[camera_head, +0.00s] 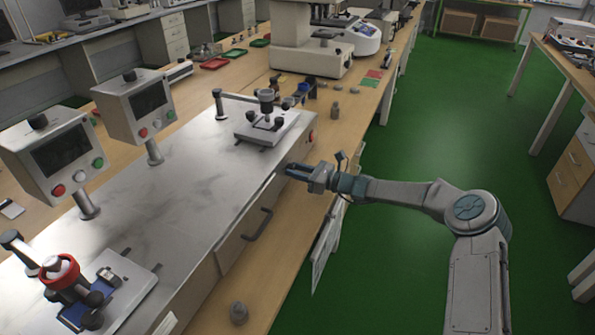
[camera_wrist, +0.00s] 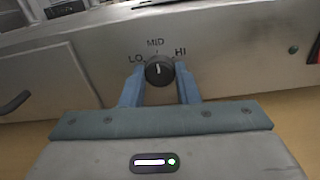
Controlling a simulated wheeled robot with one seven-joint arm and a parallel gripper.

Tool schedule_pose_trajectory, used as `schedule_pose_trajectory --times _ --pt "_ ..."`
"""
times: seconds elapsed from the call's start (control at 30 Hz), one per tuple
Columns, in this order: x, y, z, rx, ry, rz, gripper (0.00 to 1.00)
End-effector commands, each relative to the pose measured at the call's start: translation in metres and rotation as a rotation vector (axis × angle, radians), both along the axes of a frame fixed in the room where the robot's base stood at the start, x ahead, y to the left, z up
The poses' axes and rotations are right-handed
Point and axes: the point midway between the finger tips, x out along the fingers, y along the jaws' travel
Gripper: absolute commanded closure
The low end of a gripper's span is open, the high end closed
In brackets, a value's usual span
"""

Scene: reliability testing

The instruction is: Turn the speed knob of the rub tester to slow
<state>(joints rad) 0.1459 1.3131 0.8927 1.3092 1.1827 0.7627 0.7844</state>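The rub tester (camera_head: 150,195) is a long metal machine on the bench with a grey front panel. Its black speed knob (camera_wrist: 159,72) is in the middle of the wrist view, beneath the printed marks LO, MID and HI. The knob's white line points roughly up toward MID. My gripper (camera_wrist: 160,73) has its two blue fingers apart, one on each side of the knob. I cannot tell whether they touch it. In the head view my gripper (camera_head: 290,170) is at the tester's front face, and the knob is hidden there.
A dark handle (camera_head: 257,225) sticks out of the front panel, nearer than my gripper. A red button (camera_head: 312,137) is on the far end. A small grey weight (camera_head: 238,312) stands on the bench edge.

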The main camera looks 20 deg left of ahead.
Motion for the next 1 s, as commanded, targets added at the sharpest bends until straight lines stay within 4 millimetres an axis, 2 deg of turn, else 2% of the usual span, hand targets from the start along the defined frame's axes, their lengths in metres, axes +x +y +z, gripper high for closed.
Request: schedule_pose_trajectory --times 0.27,0.47,1.0 --pt "0.0003 -0.0003 -0.0011 -0.002 -0.030 -0.001 0.94" --pt "0.0008 -0.0007 -0.0033 -0.010 -0.127 -0.002 0.94" --pt "0.0008 -0.0009 -0.0060 -0.048 -0.613 -0.001 0.94"
